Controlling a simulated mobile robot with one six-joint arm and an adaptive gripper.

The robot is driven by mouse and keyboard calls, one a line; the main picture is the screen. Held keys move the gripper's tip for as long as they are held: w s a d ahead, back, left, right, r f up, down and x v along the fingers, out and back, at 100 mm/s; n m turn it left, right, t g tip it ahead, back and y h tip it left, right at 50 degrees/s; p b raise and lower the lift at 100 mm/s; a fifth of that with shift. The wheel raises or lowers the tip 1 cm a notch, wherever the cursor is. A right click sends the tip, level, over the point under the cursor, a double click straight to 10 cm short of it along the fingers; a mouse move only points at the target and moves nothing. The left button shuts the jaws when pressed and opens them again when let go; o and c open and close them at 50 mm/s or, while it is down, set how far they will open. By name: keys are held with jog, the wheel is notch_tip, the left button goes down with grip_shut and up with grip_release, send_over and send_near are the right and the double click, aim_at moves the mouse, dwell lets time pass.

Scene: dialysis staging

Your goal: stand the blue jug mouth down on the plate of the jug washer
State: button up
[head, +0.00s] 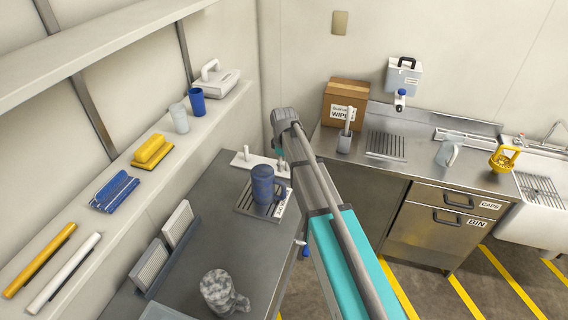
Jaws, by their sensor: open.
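The blue jug (263,183) stands on a slotted metal plate (244,205) on the left-hand steel counter, with its handle toward the right. I cannot tell whether its mouth is up or down. A small label lies at the plate's right side, too small to read. I cannot tell for certain that this plate is the jug washer's. My arm reaches up from the bottom right and passes just right of the jug. My gripper is not visible; the far end of the arm shows only a grey joint.
A white base with pegs (243,161) stands behind the plate. A mottled grey jug (218,291) and grey racks (150,266) stand nearer. A second slotted plate (385,146) lies on the far counter, near a cardboard box (343,94) and a pale jug (447,151). The wall shelf holds several items.

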jog(key=shift+r+p, duration=1.9)
jog(key=shift+r, duration=0.35)
jog(key=s+d+f+m+b, duration=0.2)
jog(key=s+d+m, duration=0.4)
jog(key=s, duration=0.5)
jog(key=s+d+f+m+b, duration=0.2)
jog(key=s+d+m, duration=0.3)
jog(key=s+d, duration=0.3)
jog(key=s, duration=0.4)
jog(key=shift+f+m, duration=0.2)
jog(key=shift+m, duration=0.2)
jog(key=shift+d, duration=0.1)
jog(key=shift+c, duration=0.7)
